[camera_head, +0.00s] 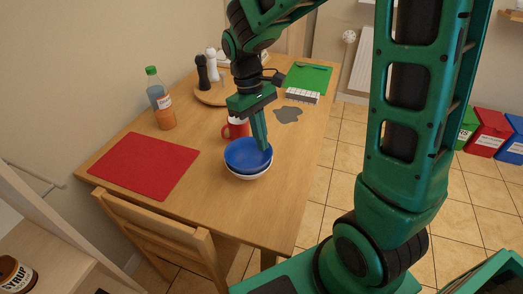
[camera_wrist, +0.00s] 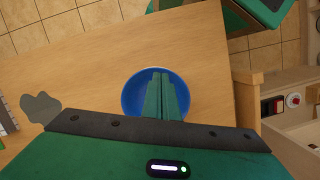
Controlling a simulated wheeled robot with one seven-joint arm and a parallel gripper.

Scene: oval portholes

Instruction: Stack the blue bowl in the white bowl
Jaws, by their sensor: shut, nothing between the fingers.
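The blue bowl (camera_head: 243,153) sits inside the white bowl (camera_head: 250,176) on the table; only the white bowl's outer wall and lower rim show below it in the head view. In the wrist view the blue bowl (camera_wrist: 131,99) shows behind my fingers, and the white bowl is hidden. My gripper (camera_head: 264,147) is shut with nothing in it. Its fingertips are over the right part of the blue bowl in the head view. I cannot tell whether they touch it. The shut fingers also show in the wrist view (camera_wrist: 162,80).
A red mug (camera_head: 235,128) stands close behind the bowls. A red placemat (camera_head: 143,166) lies at left, with a bottle (camera_head: 160,100) behind it. A grey patch (camera_head: 288,115) and a white block-like item (camera_head: 302,95) are at right. A chair (camera_head: 160,228) stands at the front edge.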

